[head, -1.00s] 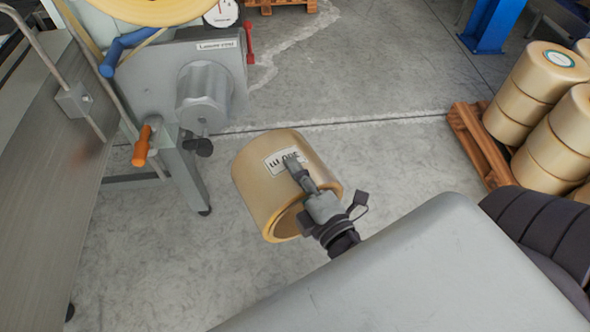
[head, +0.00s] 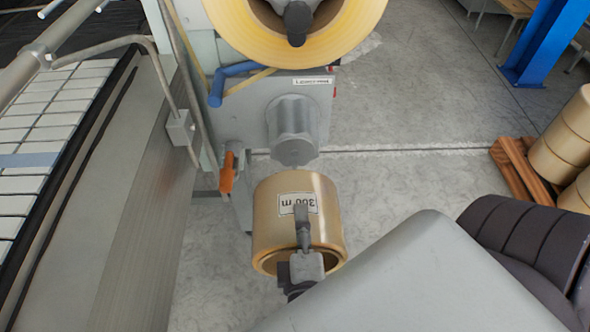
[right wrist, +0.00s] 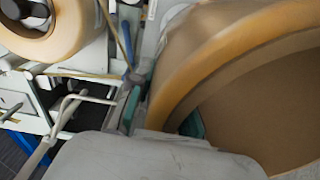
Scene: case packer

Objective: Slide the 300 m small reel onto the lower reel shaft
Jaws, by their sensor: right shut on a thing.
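The 300 m small reel (head: 268,215) is a tan tape roll with a white label reading 300 m, upside down in the head view. My right gripper (head: 304,235) is shut on its wall at the near end, one finger over the outside. The reel also fills the right of the right wrist view (right wrist: 180,75), with its hollow core facing the camera. The lower reel shaft (head: 295,130) is a bare grey cylinder on the machine. It lies just beyond the reel's far end, roughly in line with it; the exact gap cannot be told. My left gripper is not in view.
A large yellow reel (head: 230,40) sits on the upper shaft; it shows in the right wrist view too (right wrist: 70,35). An orange handle (head: 227,172) stands left of the lower shaft. A conveyor (head: 60,130) runs along the left. Stacked reels (head: 560,140) on a pallet are at right.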

